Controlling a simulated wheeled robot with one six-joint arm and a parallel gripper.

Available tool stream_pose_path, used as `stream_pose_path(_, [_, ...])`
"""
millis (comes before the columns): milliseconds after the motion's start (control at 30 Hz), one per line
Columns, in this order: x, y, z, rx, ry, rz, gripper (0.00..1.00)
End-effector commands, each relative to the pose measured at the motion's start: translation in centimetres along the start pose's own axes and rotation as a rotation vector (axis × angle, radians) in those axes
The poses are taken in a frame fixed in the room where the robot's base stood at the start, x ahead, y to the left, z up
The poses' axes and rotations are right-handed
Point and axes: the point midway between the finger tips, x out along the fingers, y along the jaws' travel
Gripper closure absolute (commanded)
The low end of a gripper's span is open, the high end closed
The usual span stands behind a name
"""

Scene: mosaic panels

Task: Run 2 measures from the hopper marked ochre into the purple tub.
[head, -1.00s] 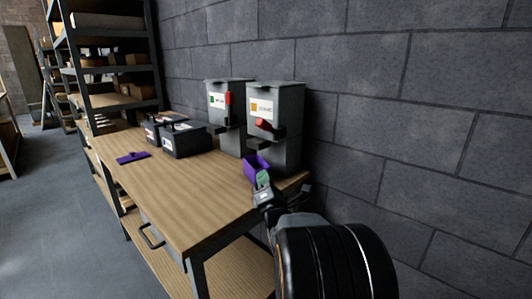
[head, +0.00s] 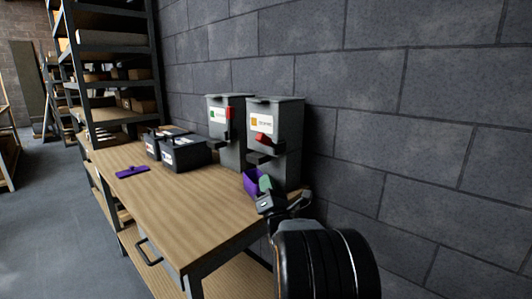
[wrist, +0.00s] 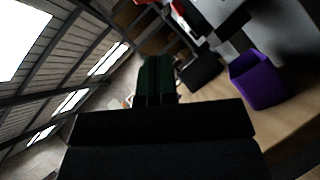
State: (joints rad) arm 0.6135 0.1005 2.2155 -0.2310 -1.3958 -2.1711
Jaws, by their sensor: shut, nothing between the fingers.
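The hopper marked ochre (head: 289,118) is the right one of two grey hoppers; it has an orange-square label and a red lever (head: 262,139) above its dark spout. The purple tub (head: 251,182) stands on the bench in front of this hopper, below the spout; it also shows in the wrist view (wrist: 262,84). My gripper (head: 266,183) is just right of the tub in the head view and partly covers it. Its green fingers (wrist: 155,78) are together and empty in the wrist view. The tub's inside is hard to see.
A second hopper (head: 217,129) with a green-square label and red lever stands to the left. Dark bins (head: 186,154) and a flat purple piece (head: 132,172) lie further left on the wooden bench (head: 190,210). The block wall is close behind. The front bench top is clear.

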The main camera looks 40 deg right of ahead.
Motion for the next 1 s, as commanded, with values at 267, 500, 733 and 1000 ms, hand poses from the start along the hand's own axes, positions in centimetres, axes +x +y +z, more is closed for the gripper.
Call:
stream_pose_path(267, [5.5, 0.1, 0.1, 0.001, 0.000, 0.001, 1.00])
stream_pose_path(500, [7.9, 0.1, 1.9, -0.002, -0.002, -0.001, 1.00])
stream_pose_path(733, [8.8, 0.1, 2.8, 0.000, 0.000, 0.000, 1.00])
stream_pose_path(1000, [8.9, 0.0, 2.9, 0.000, 0.000, 0.000, 1.00])
